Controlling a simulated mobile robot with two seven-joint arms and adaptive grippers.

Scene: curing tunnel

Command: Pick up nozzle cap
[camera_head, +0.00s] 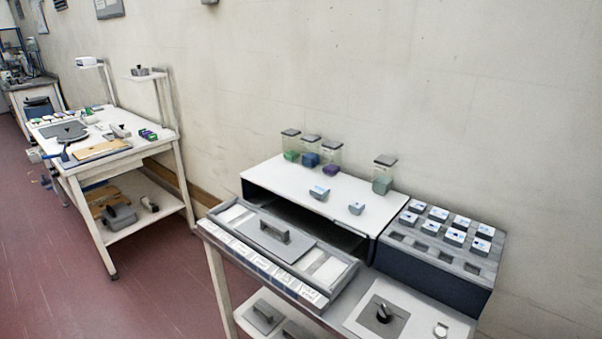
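No thing in view can be told for sure as the nozzle cap. Neither of my grippers shows in the head view.
The near bench holds a tray (345,278) with a handled grey plate (270,239), a white-topped box (262,180) with several jars, and a dark rack (425,283) of small blocks. A second workbench (75,165) stands at left. Red floor (165,290) lies between them.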

